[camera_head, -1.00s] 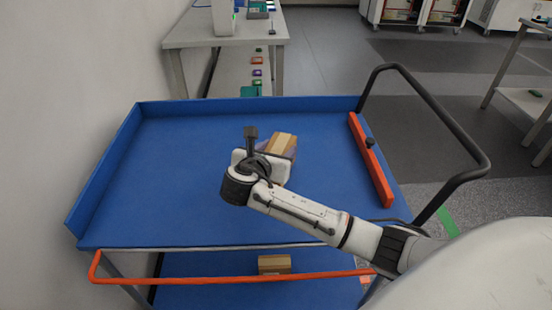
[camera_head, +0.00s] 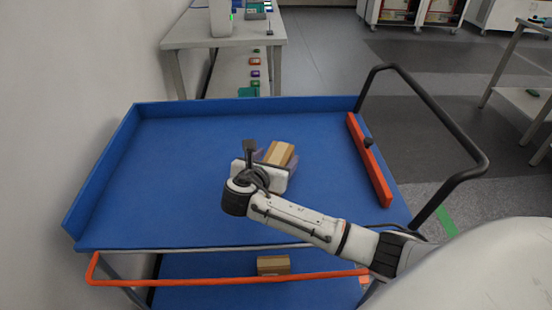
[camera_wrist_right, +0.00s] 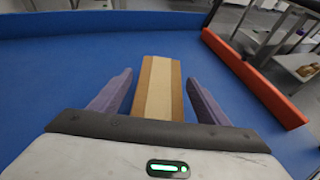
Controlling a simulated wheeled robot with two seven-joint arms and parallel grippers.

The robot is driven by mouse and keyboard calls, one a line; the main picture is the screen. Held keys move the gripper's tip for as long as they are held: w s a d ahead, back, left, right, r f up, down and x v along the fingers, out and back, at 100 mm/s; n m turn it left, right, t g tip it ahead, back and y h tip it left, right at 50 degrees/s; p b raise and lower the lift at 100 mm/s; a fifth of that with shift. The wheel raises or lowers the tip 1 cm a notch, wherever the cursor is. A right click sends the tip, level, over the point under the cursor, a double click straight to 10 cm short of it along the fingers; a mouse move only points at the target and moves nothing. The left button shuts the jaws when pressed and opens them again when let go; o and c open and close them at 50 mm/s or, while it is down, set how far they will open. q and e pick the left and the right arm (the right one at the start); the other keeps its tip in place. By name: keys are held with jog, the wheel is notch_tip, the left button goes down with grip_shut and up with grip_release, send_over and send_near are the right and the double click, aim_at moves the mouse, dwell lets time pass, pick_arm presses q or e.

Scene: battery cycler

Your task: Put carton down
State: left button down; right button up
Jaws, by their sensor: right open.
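A brown carton (camera_head: 280,153) with a paler tape band lies on the blue top deck of the cart, right of the deck's middle. In the right wrist view the carton (camera_wrist_right: 158,86) lies between the two purple fingers, with a gap on each side. My right gripper (camera_head: 276,157) is open around the carton, its fingers partly hidden by the wrist in the head view. It also shows in the right wrist view (camera_wrist_right: 157,92). My left gripper is not in view.
A second carton (camera_head: 273,265) sits on the cart's lower shelf. An orange bar (camera_head: 370,160) and a black handle (camera_head: 440,115) bound the right side. The blue deck (camera_head: 170,170) is bare at left. A grey table (camera_head: 222,42) stands behind.

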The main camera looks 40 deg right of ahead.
jog(key=v, duration=1.2)
jog(key=shift+p, duration=0.4)
jog(key=shift+s+d, duration=0.1)
